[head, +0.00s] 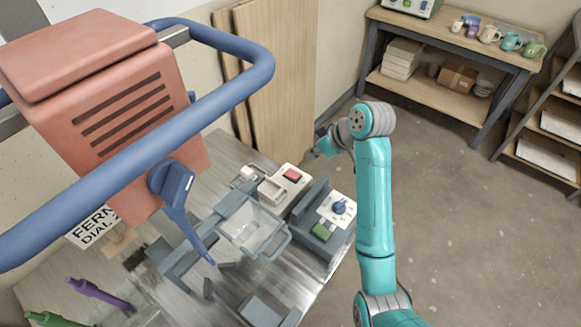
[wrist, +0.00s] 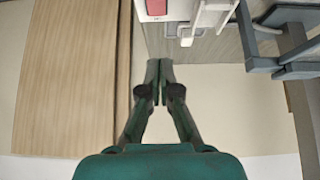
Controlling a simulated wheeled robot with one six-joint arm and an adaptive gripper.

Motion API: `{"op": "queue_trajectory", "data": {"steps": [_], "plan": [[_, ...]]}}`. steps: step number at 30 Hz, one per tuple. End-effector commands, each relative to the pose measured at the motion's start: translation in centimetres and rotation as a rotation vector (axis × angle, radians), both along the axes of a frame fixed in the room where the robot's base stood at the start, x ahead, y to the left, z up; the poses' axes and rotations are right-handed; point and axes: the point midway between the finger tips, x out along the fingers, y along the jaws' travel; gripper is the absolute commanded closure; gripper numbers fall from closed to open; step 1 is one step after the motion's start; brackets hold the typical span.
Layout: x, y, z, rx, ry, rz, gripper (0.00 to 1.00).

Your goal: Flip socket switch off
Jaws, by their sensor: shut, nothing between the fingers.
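A pale box with a red rocker or button (head: 292,175) stands at the far end of the metal bench in the head view. The red part also shows at the top edge of the wrist view (wrist: 156,8), cut off by the frame. I cannot tell which way it is tipped. My gripper (wrist: 160,78) is shut and empty, its fingertips close together and apart from the red part. In the head view my gripper (head: 325,143) hangs beyond and right of the box, partly hidden by my arm.
A white panel with a blue dial (head: 340,207) and a clear-sided bin (head: 245,228) stand nearby. A coral box (head: 100,110) with blue rail (head: 255,75) fills the left. Wood boards (head: 285,80) lean behind. Open floor (head: 450,200) lies right.

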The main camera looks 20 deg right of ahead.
Motion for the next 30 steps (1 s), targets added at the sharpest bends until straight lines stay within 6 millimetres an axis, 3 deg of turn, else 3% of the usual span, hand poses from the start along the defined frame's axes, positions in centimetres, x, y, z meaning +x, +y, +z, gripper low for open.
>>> {"op": "queue_trajectory", "data": {"steps": [8, 13, 27, 30], "plan": [[0.0, 0.0, -0.1, 0.0, 0.0, -0.001, 1.0], [0.6, 0.5, -1.3, 0.001, 0.002, 0.0, 1.0], [4.5, 3.4, -8.3, 0.0, 0.004, 0.0, 1.0], [4.4, 3.2, -9.8, 0.0, 0.004, -0.001, 1.0]]}}
